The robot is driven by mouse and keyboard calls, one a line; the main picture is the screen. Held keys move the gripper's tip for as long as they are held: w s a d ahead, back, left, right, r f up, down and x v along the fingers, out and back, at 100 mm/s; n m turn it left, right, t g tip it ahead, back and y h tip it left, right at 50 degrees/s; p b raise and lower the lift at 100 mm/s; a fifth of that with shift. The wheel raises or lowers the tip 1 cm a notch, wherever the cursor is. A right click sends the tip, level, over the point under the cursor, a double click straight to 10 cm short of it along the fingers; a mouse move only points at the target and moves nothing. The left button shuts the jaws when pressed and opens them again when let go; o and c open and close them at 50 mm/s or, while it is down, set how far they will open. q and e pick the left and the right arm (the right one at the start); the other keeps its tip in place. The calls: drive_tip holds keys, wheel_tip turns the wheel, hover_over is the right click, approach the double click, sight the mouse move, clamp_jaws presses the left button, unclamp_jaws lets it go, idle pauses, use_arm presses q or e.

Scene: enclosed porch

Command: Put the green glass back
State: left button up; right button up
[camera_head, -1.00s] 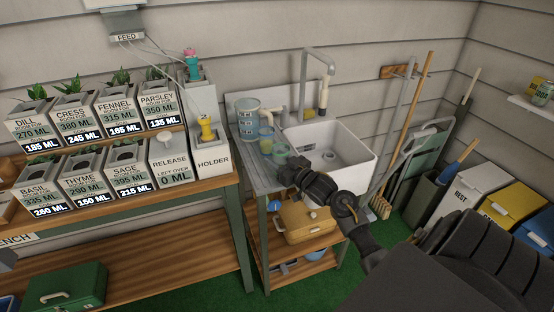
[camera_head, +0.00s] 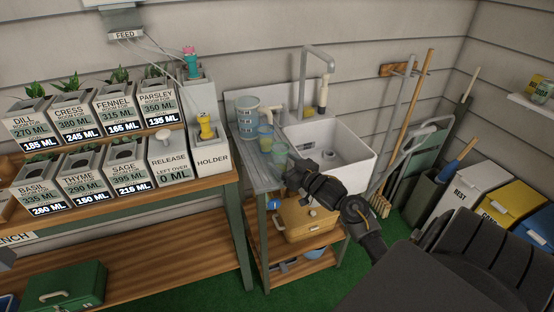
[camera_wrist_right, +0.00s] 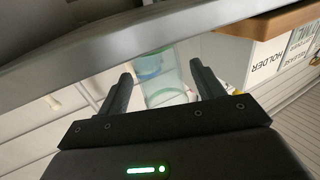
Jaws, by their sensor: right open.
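A translucent green glass (camera_head: 279,149) stands on the metal drainboard left of the sink. My right gripper (camera_head: 289,166) is at the drainboard's right side, close beside this glass. In the right wrist view the open gripper (camera_wrist_right: 163,84) has a clear greenish glass (camera_wrist_right: 165,92) between or just beyond its fingertips; I cannot tell whether they touch it. Another glass with a yellowish rim (camera_head: 265,132) stands just behind and left. My left gripper is not in view.
Blue-grey banded containers (camera_head: 247,117) stand at the drainboard's back left. The white sink (camera_head: 338,150) with its tall faucet (camera_head: 318,52) is right of them. The planter bench, with a holder block (camera_head: 211,160), is on the left.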

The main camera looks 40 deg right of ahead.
drive_tip(key=s, duration=0.8)
drive_tip(key=shift+s+d+b, duration=0.2)
drive_tip(key=shift+s+b, duration=0.15)
